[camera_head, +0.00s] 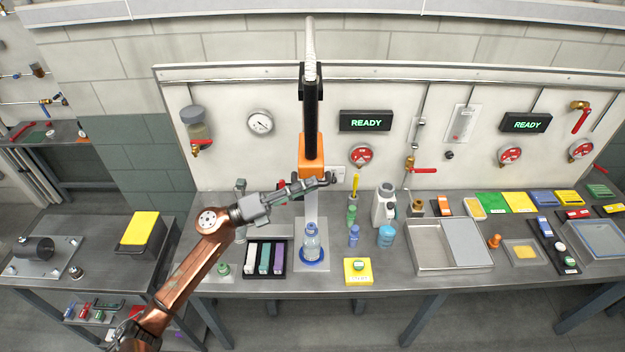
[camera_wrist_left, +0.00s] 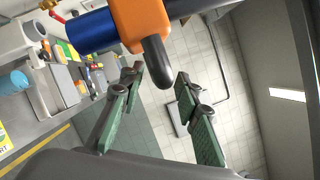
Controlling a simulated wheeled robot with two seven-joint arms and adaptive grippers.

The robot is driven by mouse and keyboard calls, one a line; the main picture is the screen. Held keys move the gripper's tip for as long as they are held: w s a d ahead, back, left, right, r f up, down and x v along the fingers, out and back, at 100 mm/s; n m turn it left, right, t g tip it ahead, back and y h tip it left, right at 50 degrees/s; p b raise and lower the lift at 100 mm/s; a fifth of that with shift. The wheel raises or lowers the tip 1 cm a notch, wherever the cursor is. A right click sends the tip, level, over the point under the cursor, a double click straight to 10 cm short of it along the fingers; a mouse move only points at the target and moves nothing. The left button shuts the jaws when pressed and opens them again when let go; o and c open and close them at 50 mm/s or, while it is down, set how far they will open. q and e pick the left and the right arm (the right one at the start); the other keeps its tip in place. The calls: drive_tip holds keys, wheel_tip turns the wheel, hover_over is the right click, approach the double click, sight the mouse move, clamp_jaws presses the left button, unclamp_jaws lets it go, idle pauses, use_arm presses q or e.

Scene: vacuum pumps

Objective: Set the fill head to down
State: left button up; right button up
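The orange fill head (camera_head: 312,150) sits on a tall black upright rail (camera_head: 311,110) at the back of the bench. My left gripper (camera_head: 312,184) is at the lower edge of the fill head. In the left wrist view, the orange head (camera_wrist_left: 140,22) has a dark rounded handle (camera_wrist_left: 157,62) pointing between my green-padded fingers (camera_wrist_left: 159,76). The fingers are apart, with gaps visible on both sides of the handle. My right gripper is not in view.
Left of the bottle is a dark tray (camera_head: 264,278) of coloured blocks. To the right stand small bottles, a blue jar (camera_head: 386,236), a grey flask (camera_head: 383,204) and a metal tray (camera_head: 424,269). A yellow box (camera_head: 357,277) lies near the front edge.

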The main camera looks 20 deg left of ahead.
use_arm(q)
drive_tip(key=shift+x, duration=0.85)
drive_tip(key=shift+c, duration=0.2)
clamp_jaws()
